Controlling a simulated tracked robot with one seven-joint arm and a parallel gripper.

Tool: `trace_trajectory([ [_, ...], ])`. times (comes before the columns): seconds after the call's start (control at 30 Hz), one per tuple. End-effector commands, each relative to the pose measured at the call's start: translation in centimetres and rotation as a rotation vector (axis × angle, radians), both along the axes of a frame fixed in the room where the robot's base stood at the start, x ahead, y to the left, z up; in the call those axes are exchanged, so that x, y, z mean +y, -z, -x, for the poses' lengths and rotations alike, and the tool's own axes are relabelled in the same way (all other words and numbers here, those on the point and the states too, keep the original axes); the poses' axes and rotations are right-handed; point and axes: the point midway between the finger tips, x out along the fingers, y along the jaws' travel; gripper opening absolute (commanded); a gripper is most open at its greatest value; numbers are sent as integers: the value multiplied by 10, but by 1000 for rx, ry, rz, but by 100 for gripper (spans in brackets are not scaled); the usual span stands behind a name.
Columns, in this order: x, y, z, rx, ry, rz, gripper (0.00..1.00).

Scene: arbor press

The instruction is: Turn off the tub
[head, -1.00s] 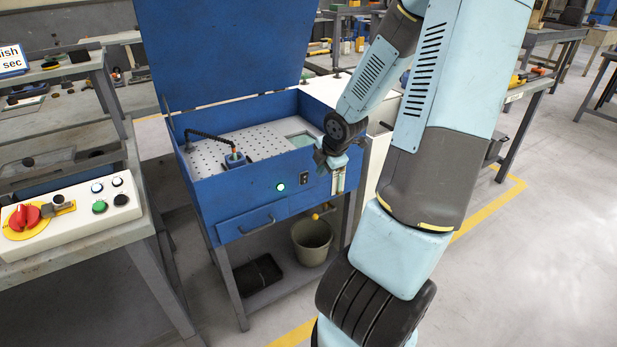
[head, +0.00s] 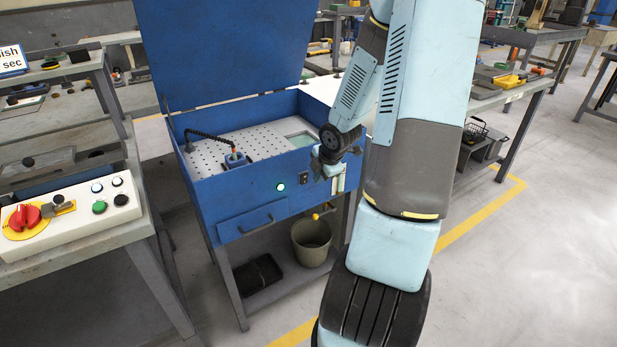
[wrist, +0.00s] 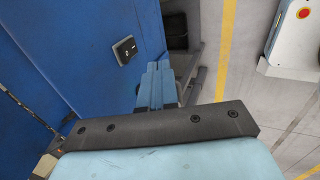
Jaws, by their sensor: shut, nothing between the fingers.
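The tub is a blue washing cabinet (head: 235,208) with its lid (head: 225,50) raised. In the head view my gripper (head: 317,173) is in front of the upper right of the cabinet front, close to the switch. My gripper's fingers (wrist: 157,68) are shut and empty. In the wrist view they point along the blue panel, to the right of and below the switch, with a visible gap between.
Inside the tub are a perforated tray (head: 225,140) and a black hose (head: 207,136). A bucket (head: 311,240) and a black tray (head: 258,272) sit beneath. A bench with a control box (head: 70,215) stands left. Open floor (head: 560,230) lies right.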

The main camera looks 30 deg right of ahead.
Motion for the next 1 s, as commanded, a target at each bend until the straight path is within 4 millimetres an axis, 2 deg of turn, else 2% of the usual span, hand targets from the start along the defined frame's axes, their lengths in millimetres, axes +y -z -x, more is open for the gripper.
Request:
trace_trajectory([
  [0.8, 2, 47, -22, 2, -3, 0, 0],
  [1.0, 2, 42, -46, -2, 0, 1, 0],
])
